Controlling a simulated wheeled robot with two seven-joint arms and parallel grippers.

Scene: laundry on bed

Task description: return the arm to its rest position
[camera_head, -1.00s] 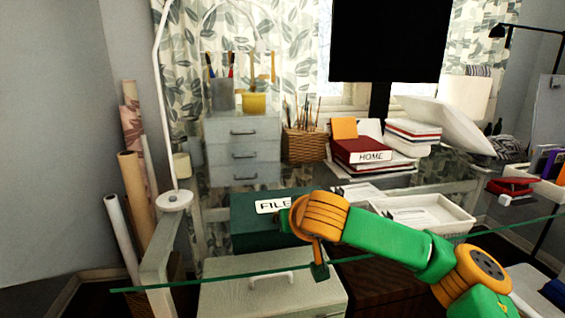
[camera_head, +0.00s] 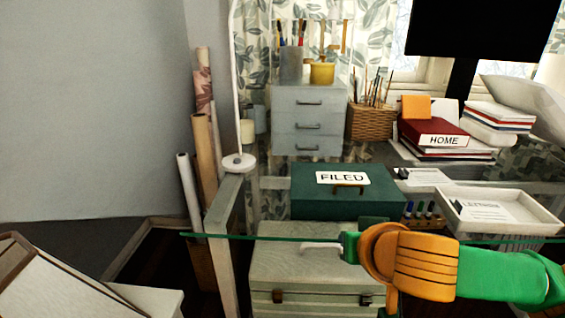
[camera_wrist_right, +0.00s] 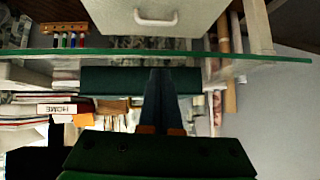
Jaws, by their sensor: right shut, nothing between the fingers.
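My right arm comes in from the right in the head view, green with an orange wrist (camera_head: 410,262). It lies just in front of the desk's glass edge, below the green box. My right gripper (camera_wrist_right: 168,72) shows in the wrist view with its two dark fingers side by side, shut and with nothing between them. In the head view its fingers are hard to make out behind and beside the orange wrist. My left gripper is not in view.
The glass desk edge (camera_head: 250,237) runs close to my wrist. On the desk stand a green box (camera_head: 310,205) labelled FILED, markers (camera_head: 420,210) and a white tray (camera_head: 545,222). Below is a pale cabinet (camera_head: 290,270). Paper rolls (camera_head: 190,195) lean at the left.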

